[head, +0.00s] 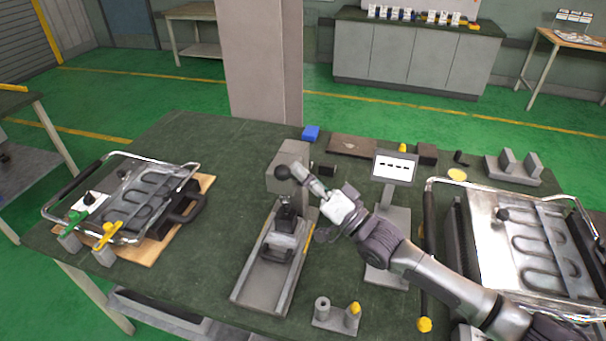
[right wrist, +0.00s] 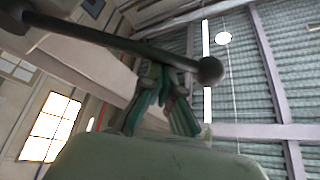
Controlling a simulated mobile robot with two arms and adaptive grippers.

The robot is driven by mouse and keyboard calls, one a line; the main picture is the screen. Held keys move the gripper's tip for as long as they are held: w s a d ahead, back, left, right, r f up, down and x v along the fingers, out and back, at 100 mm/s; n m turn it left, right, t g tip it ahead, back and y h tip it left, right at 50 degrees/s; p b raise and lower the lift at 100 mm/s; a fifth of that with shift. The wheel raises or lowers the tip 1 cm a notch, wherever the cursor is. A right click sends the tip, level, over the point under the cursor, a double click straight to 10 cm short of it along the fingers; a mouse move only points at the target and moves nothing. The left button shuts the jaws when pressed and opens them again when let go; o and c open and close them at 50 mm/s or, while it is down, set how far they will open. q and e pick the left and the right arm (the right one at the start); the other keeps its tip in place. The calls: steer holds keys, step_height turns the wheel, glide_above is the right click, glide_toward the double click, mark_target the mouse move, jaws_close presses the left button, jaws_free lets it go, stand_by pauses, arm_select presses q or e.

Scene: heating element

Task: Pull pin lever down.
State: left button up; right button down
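The pin lever shows in the head view as a black ball knob (head: 282,172) in front of a grey block on the bench fixture. My right gripper (head: 306,178) reaches in from the right, its tip just right of the knob. In the right wrist view the lever's dark rod (right wrist: 110,40) slants across and ends in the ball. The fingers of my right gripper (right wrist: 166,78) draw together at the rod, which crosses their tips. They look shut, but I cannot tell whether they pinch the rod. My left gripper is out of view.
A grey fixture channel (head: 262,285) with a black clamp lies before the lever. A small display (head: 395,167) stands to the right. Heating-element trays lie left (head: 125,190) and right (head: 490,250). Green bench top is clear left of the fixture.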

steer(key=s+a+f+n+g+y+b, duration=0.1)
steer(key=s+f+n+y+b, duration=0.1)
steer(key=s+f+n+b, duration=0.2)
steer(key=shift+a+f+n+g+b, duration=0.15)
steer(key=shift+f+n+g+b, duration=0.2)
steer(key=shift+f+b, duration=1.35)
steer(key=shift+r, duration=0.15)
steer(key=s+d+f, duration=0.1)
steer(key=s+d, duration=0.7)
steer(key=d, duration=0.4)
steer(key=shift+d, duration=0.25)
steer(key=shift+w, duration=0.1)
